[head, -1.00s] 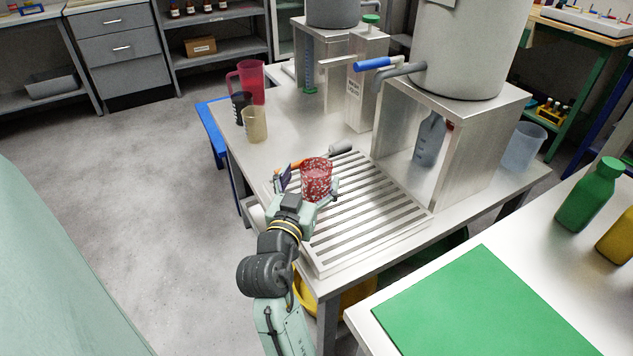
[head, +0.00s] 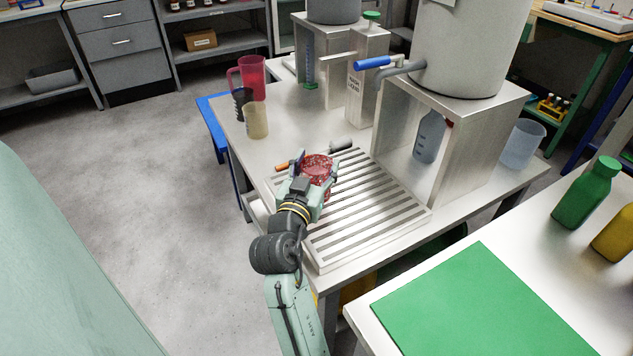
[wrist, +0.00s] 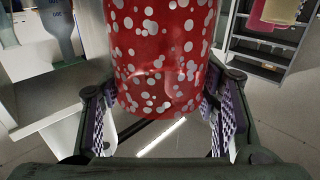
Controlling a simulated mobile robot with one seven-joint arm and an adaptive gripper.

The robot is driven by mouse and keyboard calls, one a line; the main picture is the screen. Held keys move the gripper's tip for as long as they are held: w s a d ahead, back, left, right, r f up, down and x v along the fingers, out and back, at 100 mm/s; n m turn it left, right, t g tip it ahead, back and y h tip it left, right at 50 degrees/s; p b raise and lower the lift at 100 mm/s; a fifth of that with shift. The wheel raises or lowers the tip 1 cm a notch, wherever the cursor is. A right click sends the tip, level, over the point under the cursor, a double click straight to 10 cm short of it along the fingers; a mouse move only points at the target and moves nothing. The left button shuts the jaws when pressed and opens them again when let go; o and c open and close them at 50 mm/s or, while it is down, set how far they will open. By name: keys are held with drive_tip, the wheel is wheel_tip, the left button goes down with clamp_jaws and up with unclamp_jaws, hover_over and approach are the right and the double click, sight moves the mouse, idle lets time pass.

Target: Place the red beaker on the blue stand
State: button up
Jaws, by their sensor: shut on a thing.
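The red beaker (head: 317,165) with pale spots is in my gripper (head: 316,186), over the back left part of the slatted drain rack on the metal table. In the wrist view the red beaker (wrist: 162,55) fills the upper middle, upright, between the two checkered finger pads of my gripper (wrist: 165,118). The fingers are shut on its sides. Its base appears to be above the slats, but the height is hard to tell.
The slatted rack (head: 375,215) is otherwise clear. A grey cylinder and an orange-tipped tool lie at its back edge. A red jug (head: 252,78), a dark beaker (head: 241,104) and a beige beaker (head: 256,121) stand behind left. A metal housing (head: 470,140) bounds the right.

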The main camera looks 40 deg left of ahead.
drive_tip(key=c, duration=0.8)
drive_tip(key=shift+r, duration=0.2)
drive_tip(key=s+d+r+p, duration=0.1)
drive_tip(key=s, duration=0.4)
drive_tip(key=s+d+r+p, duration=0.1)
drive_tip(key=s+r, duration=0.1)
drive_tip(key=s, duration=0.3)
drive_tip(key=s+d+r+p, duration=0.1)
drive_tip(key=s+d, duration=0.1)
drive_tip(key=s, duration=0.3)
drive_tip(key=shift+r, duration=0.35)
